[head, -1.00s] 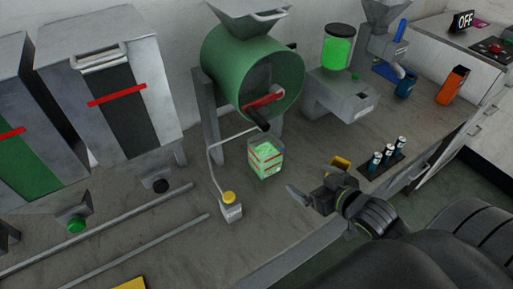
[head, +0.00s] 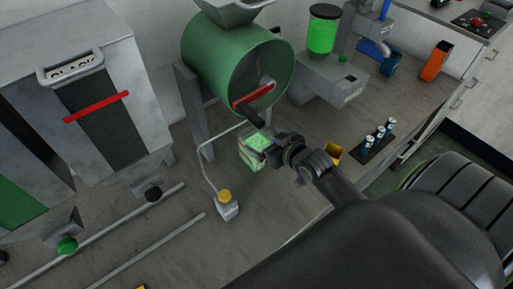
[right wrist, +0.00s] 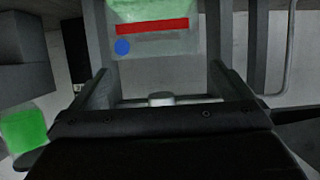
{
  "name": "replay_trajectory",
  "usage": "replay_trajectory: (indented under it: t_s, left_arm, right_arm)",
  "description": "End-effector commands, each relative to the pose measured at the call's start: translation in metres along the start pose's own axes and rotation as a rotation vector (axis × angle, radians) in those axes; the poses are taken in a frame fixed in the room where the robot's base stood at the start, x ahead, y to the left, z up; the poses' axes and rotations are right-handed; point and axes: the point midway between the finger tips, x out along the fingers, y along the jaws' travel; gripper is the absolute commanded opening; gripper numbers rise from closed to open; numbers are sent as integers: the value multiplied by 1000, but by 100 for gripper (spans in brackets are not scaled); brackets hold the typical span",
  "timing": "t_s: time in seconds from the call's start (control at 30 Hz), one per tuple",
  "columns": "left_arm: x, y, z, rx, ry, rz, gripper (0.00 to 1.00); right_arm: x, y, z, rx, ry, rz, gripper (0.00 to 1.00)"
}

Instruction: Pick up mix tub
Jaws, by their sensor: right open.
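The mix tub (head: 249,155) is a small clear box with green contents and red markings, standing on the bench below the green drum. In the right wrist view its front wall (right wrist: 155,45) shows a red band and a blue dot, straight ahead between my fingers. My right gripper (head: 262,143) is open at the tub, its fingers (right wrist: 158,85) on either side of the tub's near part. It covers the tub's right side in the head view. I cannot tell whether the fingers touch it. My left gripper is not in view.
The green drum mixer (head: 235,65) with a red-and-black crank (head: 253,95) hangs close above the tub. A yellow container (head: 333,152) and a rack of small vials (head: 375,142) lie right of my arm.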

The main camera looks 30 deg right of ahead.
Motion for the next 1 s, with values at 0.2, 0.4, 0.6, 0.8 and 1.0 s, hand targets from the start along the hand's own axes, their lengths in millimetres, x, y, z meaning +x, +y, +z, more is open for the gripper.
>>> replay_trajectory:
  t_s: [0.2, 0.4, 0.6, 0.8, 1.0]
  left_arm:
    - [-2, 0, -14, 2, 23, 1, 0]
    - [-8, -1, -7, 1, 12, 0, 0]
    - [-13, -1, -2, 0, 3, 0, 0]
    - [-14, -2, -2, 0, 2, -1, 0]
    - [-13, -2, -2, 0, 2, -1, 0]
  right_arm:
    - [12, 0, 0, 1, 1, -1, 100]
    - [30, 2, 2, 2, 0, 0, 100]
    - [53, 3, 5, 2, 0, 0, 100]
    - [63, 4, 6, 0, 1, 0, 100]
    - [63, 4, 6, 0, 1, 0, 100]
